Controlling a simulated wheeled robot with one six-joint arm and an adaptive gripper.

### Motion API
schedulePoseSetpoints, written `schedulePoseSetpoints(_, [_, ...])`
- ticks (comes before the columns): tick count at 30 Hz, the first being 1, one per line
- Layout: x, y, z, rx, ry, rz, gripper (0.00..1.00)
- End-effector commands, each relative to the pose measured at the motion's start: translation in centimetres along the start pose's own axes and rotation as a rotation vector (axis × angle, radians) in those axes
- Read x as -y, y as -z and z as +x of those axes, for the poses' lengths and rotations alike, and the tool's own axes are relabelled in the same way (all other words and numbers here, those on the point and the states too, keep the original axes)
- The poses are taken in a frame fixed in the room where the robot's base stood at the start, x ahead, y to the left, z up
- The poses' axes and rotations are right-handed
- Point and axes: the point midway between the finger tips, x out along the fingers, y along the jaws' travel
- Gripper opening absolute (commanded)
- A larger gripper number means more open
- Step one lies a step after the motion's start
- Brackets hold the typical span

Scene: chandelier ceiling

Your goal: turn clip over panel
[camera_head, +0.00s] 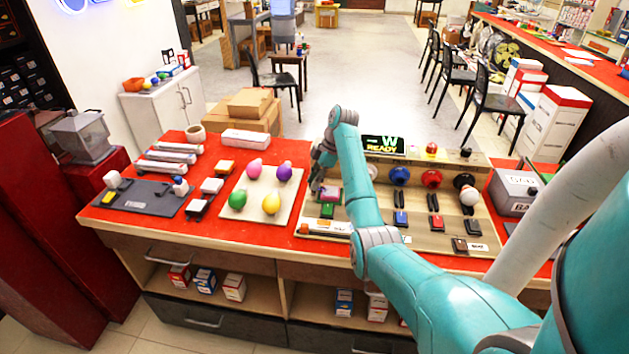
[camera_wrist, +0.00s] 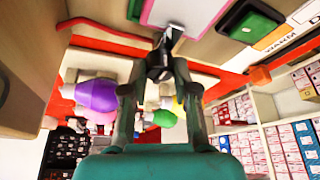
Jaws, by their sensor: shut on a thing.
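The wooden panel (camera_head: 415,232) stands on the red table, with a lit "READY" display, coloured round sockets, switches and buttons. My gripper (camera_head: 318,172) is at the panel's left end, beside a green button (camera_head: 327,210). In the wrist view, my gripper (camera_wrist: 160,78) has its fingertips closed on a small dark metal clip (camera_wrist: 166,46) at the panel's edge. The green button (camera_wrist: 250,20) and a "WARM" label show to its right. The fingers hide part of the clip, and my arm covers part of the panel in the head view.
Left of the panel, a pale board (camera_head: 253,207) holds pink, purple, green and yellow bulbs. A dark mat (camera_head: 140,197), white tubes (camera_head: 165,160) and small boxes lie farther left. A grey box (camera_head: 515,190) stands right of the panel.

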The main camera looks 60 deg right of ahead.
Motion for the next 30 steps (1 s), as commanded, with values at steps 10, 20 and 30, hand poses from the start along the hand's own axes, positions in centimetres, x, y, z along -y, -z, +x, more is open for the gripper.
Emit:
schedulePoseSetpoints(10, [0.04,-0.11,0.06,0.001,0.002,0.000,0.00])
schedulePoseSetpoints(20, [0.01,-0.04,0.03,0.001,0.001,-0.001,0.54])
schedulePoseSetpoints(30, [0.05,-0.04,0.08,0.000,-0.013,0.030,0.54])
